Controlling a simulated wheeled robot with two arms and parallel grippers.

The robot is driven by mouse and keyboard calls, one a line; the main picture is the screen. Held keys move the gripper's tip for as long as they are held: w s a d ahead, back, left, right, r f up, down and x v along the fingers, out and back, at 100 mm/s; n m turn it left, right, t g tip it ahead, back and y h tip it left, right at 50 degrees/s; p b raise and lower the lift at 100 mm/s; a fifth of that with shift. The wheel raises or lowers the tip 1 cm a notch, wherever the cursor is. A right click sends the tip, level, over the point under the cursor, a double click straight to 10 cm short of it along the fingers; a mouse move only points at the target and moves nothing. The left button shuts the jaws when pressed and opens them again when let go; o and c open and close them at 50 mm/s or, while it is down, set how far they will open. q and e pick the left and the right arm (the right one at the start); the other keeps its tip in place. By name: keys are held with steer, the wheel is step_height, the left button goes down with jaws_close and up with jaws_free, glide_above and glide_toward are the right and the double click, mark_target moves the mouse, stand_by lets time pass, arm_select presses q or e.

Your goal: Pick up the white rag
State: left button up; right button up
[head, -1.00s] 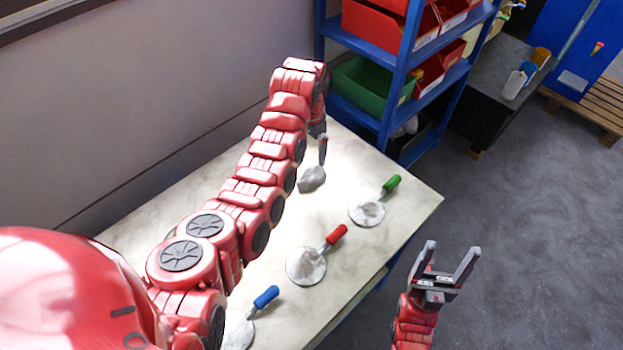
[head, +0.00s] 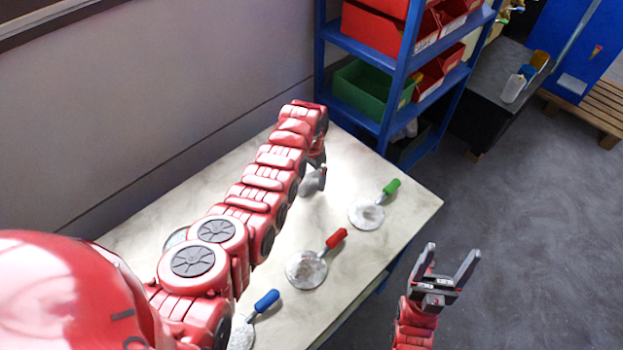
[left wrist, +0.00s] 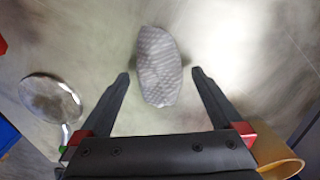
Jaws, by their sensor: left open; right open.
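The white rag (left wrist: 159,67) is a crumpled, textured pale cloth on the table in the left wrist view. In the head view the rag (head: 312,182) shows near the table's far end, partly hidden by my left arm and gripper. My left gripper (left wrist: 161,76) is open, with its fingers pointing at the rag. The near part of the rag lies between the two fingertips, with a gap on each side. My right gripper (head: 449,262) is open and empty, off the table's right side.
A blue shelf (head: 392,75) with bins stands behind the far end. A yellow rim (left wrist: 280,158) shows low right in the wrist view.

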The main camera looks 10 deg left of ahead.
arm_select(q)
steer(key=shift+f, duration=0.15)
steer(key=c, duration=1.4)
